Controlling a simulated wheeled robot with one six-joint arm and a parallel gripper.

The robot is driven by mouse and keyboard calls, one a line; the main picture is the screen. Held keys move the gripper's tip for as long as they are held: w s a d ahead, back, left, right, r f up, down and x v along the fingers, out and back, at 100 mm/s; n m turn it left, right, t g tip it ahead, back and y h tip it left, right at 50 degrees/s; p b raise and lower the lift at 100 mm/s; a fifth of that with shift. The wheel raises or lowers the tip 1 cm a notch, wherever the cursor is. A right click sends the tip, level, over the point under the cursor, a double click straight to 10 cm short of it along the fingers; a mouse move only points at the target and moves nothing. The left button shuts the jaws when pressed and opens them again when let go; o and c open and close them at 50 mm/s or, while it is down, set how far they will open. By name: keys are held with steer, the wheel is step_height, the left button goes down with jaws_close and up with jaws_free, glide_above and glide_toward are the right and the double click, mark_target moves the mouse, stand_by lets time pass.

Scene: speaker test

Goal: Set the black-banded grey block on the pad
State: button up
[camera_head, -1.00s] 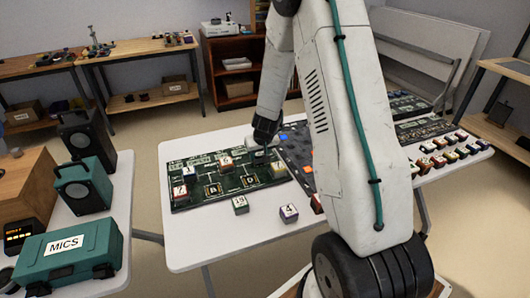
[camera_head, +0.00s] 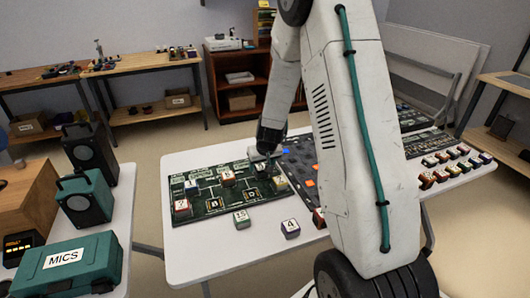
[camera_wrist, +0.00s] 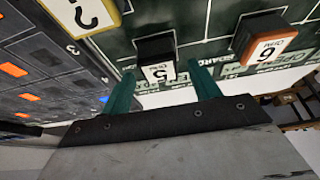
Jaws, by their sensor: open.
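In the wrist view, a block with a black band (camera_wrist: 154,47) and a white face reading 5 stands on the dark green board (camera_wrist: 215,15). My open gripper (camera_wrist: 160,66) has its teal fingers on either side of this block's image; I cannot tell whether they reach around it. In the head view, my gripper (camera_head: 267,158) is low over the back right part of the board, and the black-banded block cannot be made out there. The board carries square outlined markings, one (camera_head: 214,204) left and one (camera_head: 252,194) right; I cannot tell which is the pad.
An orange-banded block (camera_wrist: 266,38) and a yellow-edged block (camera_wrist: 82,14) are near my gripper. Red-banded blocks (camera_head: 181,206) stand on the board; blocks marked 19 (camera_head: 241,219) and 4 (camera_head: 290,228) stand on the white table (camera_head: 205,255) in front. A dark panel (camera_head: 306,166) lies to the right.

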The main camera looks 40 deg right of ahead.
steer(key=s+a+r+n, duration=0.1)
steer(key=s+a+r, duration=0.35)
steer(key=r, duration=0.45)
steer(key=s+a+r, duration=0.4)
steer(key=s+r, duration=0.1)
steer(key=r, duration=0.4)
steer(key=s+a+r+g, duration=0.1)
steer(key=s+a+r, duration=0.2)
steer(key=s, duration=0.5)
steer(key=s+a+r+n+g, duration=0.1)
steer(key=s+a+r, duration=0.3)
steer(key=s, duration=0.4)
steer(key=s+a+r+n+g+y, duration=0.1)
steer(key=s+a+r, duration=0.2)
steer(key=s, duration=0.5)
steer(key=shift+s+a+r, duration=0.15)
steer(key=shift+s+r, duration=0.15)
steer(key=shift+s, duration=0.1)
